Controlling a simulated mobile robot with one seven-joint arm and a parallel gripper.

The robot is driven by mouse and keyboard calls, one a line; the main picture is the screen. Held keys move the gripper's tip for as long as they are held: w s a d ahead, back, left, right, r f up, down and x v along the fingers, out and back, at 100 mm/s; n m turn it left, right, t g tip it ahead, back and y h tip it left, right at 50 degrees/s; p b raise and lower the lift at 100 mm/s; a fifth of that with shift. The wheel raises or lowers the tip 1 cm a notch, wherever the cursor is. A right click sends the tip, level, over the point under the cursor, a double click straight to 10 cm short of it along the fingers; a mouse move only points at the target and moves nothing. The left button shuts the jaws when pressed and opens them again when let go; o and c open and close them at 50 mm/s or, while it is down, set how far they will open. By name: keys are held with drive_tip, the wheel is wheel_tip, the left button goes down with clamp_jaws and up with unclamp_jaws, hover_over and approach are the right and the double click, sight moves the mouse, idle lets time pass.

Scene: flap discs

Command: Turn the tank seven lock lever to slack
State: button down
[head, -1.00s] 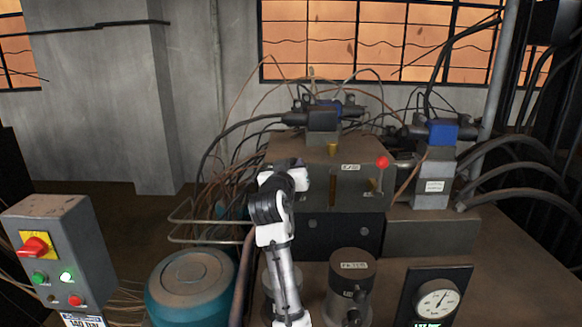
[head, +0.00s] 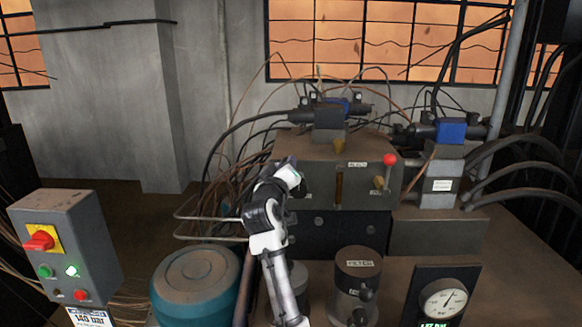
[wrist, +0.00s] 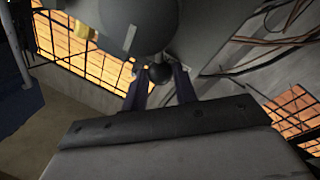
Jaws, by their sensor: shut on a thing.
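In the head view my gripper (head: 296,172) is at the left front edge of the grey valve block (head: 320,150). In the wrist view its two dark fingers (wrist: 160,88) are shut on a dark round knob (wrist: 158,72), below a larger dark rounded body (wrist: 140,22). The knob is mostly hidden by my gripper in the head view, and I cannot read a label for it. A separate lever with a red ball (head: 389,160) stands upright on the block's right front, apart from my gripper. A small label beside it is too blurred to read surely.
A filter canister (head: 358,275) and a pressure gauge (head: 447,303) stand in front of the block. A teal motor (head: 195,285) is left of my arm. A control box (head: 65,245) stands at far left. Hoses and cables crowd behind and beside the block.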

drive_tip(key=shift+a+f+n+t+y, duration=0.2)
drive_tip(key=shift+a+f+n, duration=0.25)
drive_tip(key=shift+n, duration=0.75)
drive_tip(key=shift+a+f+n+t+y, duration=0.2)
drive_tip(key=shift+a+f+n, duration=0.25)
drive_tip(key=shift+n, duration=0.75)
drive_tip(key=shift+a+f+n+t+y, duration=0.1)
drive_tip(key=shift+a+f+n+y, duration=0.3)
drive_tip(key=shift+n, duration=0.8)
drive_tip(key=shift+f, duration=0.1)
drive_tip(key=c, duration=1.1)
unclamp_jaws()
drive_tip(key=shift+s, duration=0.1)
drive_tip(key=s+a+f+b, duration=0.1)
drive_tip(key=s+f+b, duration=0.1)
drive_tip(key=s, duration=1.1)
drive_tip(key=shift+s+f+b, duration=0.2)
drive_tip(key=shift+b, duration=0.7)
drive_tip(key=shift+a, duration=0.1)
